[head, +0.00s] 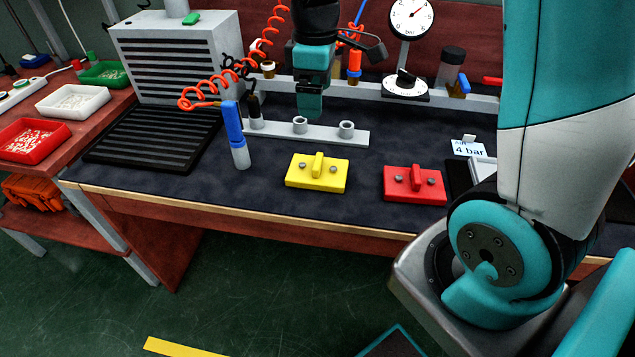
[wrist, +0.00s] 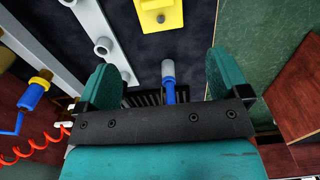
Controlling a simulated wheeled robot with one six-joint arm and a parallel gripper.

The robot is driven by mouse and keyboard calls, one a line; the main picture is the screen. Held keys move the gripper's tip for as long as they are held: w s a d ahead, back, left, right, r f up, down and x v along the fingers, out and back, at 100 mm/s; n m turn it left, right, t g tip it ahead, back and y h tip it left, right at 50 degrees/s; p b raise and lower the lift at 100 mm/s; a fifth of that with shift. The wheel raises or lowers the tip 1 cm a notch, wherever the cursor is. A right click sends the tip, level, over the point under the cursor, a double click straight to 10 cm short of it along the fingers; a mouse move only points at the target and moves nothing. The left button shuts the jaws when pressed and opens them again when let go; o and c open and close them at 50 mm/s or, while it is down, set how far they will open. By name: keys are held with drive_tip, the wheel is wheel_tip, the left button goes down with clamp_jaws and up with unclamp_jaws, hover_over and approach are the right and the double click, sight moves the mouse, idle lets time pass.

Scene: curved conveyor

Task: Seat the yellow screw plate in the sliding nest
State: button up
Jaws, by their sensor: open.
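The yellow screw plate (head: 303,181) lies flat on the dark bench mat near the front edge, with a raised grip bar between two grey screws. Part of it shows at the top of the wrist view (wrist: 170,9). My gripper (head: 311,108) is open and empty above the bench, behind and apart from the yellow plate. In the wrist view its two teal fingers stand well apart (wrist: 162,64). I cannot clearly pick out the sliding nest. A dark tray-like piece (head: 459,184) at the right is partly hidden by my arm.
A similar red plate (head: 414,194) lies right of the yellow one. A blue-and-grey upright tool (head: 236,135) stands at the left, near a grey rail (head: 278,129) with sockets. A coiled orange hose (head: 215,98) hangs behind. Bare mat lies around the yellow plate.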

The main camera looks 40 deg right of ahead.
sight(318, 161)
drive_tip(key=f, duration=0.5)
drive_tip(key=f+b, duration=0.1)
drive_tip(key=f, duration=1.1)
drive_tip(key=shift+d+b, duration=0.25)
drive_tip(key=shift+b, duration=0.1)
drive_tip(key=c, duration=1.1)
drive_tip(key=shift+r, duration=0.1)
